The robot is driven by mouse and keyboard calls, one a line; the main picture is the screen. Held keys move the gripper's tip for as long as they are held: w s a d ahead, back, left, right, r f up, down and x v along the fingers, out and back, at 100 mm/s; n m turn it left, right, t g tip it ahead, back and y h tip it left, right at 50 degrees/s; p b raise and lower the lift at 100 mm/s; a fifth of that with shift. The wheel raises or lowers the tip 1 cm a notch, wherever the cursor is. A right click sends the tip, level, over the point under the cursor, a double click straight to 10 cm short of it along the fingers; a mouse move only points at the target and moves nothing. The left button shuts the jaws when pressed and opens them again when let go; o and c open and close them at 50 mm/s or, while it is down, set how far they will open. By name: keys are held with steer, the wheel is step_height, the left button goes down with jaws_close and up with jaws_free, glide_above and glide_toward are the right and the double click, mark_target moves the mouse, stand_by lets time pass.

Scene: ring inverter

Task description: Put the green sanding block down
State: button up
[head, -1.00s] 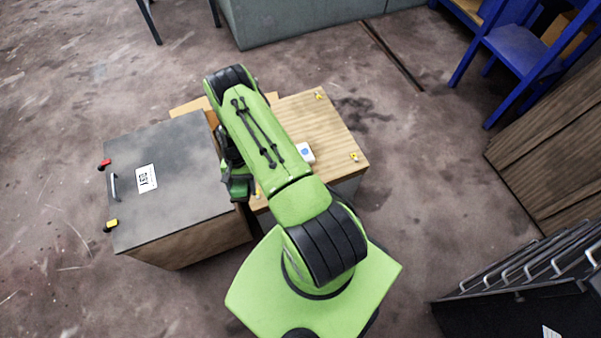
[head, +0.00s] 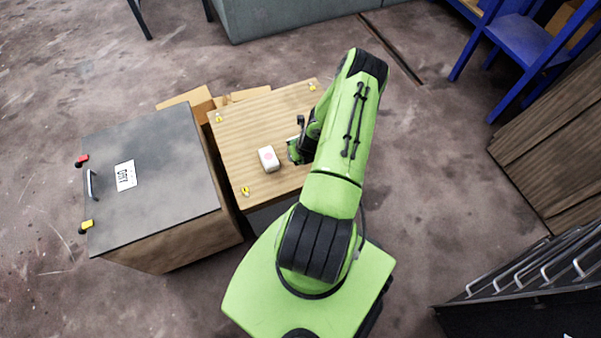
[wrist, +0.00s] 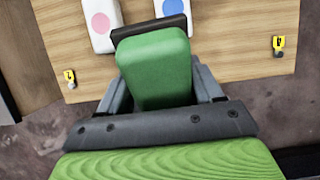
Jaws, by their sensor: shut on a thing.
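My gripper (wrist: 163,95) is shut on the green sanding block (wrist: 158,75), which has a dark strip along its far end. In the wrist view the block is over the wooden tabletop (wrist: 235,50); whether it touches the top cannot be told. In the head view my gripper (head: 300,145) is at the right part of the wooden tabletop (head: 245,135), partly hidden by my arm. A white block with a pink dot (head: 268,158) lies to its left. A white block with a blue dot (wrist: 173,8) shows in the wrist view, partly covered by the green block.
Small yellow markers (head: 246,190) stand at the tabletop corners. A dark-topped cabinet (head: 155,195) with a handle is close on the left. Cardboard boxes (head: 190,98) lie behind the table. A blue chair (head: 520,48) and a black rack (head: 520,295) are on the right.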

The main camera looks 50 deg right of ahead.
step_height(320, 180, down, 10)
steer(key=b, duration=0.4)
steer(key=shift+f, duration=0.1)
steer(key=shift+r, duration=0.2)
steer(key=shift+f, duration=0.15)
steer(key=o, duration=1.4)
steer(key=shift+s+r, duration=0.1)
steer(key=shift+r, duration=0.25)
steer(key=p+v, duration=0.4)
steer(key=v, duration=0.7)
steer(key=shift+r+p, duration=0.4)
